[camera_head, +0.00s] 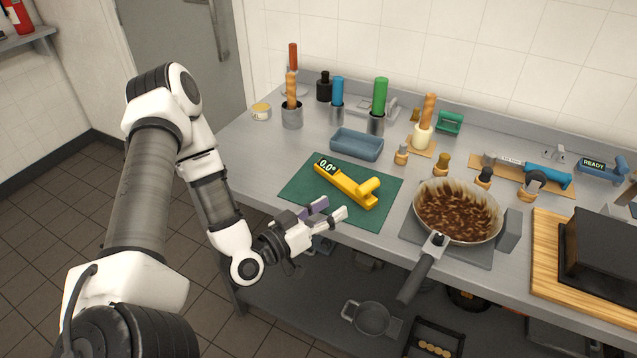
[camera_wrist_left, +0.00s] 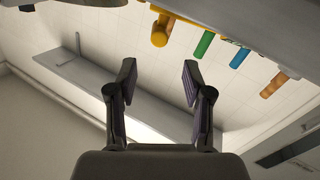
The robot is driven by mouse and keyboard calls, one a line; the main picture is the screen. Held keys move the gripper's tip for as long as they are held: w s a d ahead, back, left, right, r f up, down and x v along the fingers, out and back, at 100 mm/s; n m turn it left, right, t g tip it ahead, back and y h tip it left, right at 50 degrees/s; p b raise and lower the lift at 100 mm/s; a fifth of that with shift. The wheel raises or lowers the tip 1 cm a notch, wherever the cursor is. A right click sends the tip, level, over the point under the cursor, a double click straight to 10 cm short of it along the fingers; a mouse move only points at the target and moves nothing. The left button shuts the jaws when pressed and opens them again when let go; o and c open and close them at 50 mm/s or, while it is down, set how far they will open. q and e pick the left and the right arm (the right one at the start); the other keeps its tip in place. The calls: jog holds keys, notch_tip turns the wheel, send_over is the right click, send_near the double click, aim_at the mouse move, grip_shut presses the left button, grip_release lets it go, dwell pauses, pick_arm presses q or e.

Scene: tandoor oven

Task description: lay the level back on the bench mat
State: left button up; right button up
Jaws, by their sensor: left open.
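The level (camera_head: 345,187) is yellow with a dark display reading 0.0° and a knob-like grip at its right end. It lies on the green bench mat (camera_head: 300,195) in the head view. My left gripper (camera_head: 330,209) is open and empty, just in front of the level at the mat's front edge, apart from it. In the left wrist view the open fingers (camera_wrist_left: 158,80) have nothing between them. A yellow part of the level (camera_wrist_left: 160,30) shows beyond them at the top. My right gripper is not in view.
A pan with brown contents (camera_head: 458,212) stands right of the mat, its handle (camera_head: 422,270) jutting over the bench's front edge. A blue tray (camera_head: 357,145) sits behind the mat. Several upright handled tools stand further back. A wooden board (camera_head: 550,290) lies at right.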

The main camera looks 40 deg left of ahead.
pick_arm(q)
jog(key=s, duration=0.3)
jog(key=shift+s+a, duration=0.2)
